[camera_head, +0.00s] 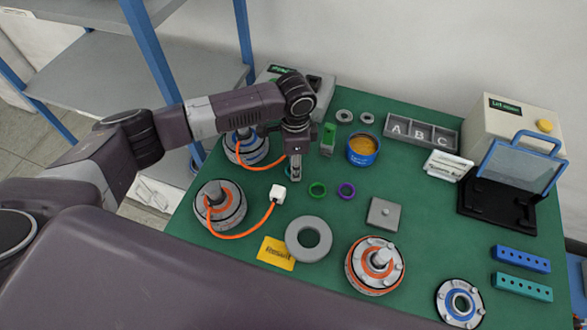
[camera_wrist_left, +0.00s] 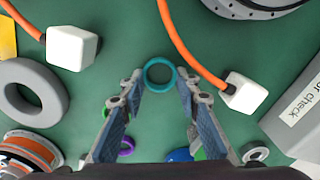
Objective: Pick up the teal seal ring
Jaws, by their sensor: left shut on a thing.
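The teal seal ring (camera_wrist_left: 159,74) shows in the left wrist view, between the two fingertips of my left gripper (camera_wrist_left: 160,82), which is shut on it. In the head view my left gripper (camera_head: 295,172) points down over the left-middle of the green mat, and the teal ring is hidden or too small to make out there. I cannot tell whether the ring is clear of the mat. A green ring (camera_head: 317,189) and a purple ring (camera_head: 346,190) lie to the right of the gripper. My right gripper is not in view.
Hub motors with orange cables (camera_head: 220,205) stand left, and a white connector (camera_head: 278,193) lies close below the gripper. A large grey ring (camera_head: 308,239) lies in front. A blue tin (camera_head: 362,149) and ABC tray (camera_head: 421,133) stand right. The mat (camera_head: 335,215) has free room centrally.

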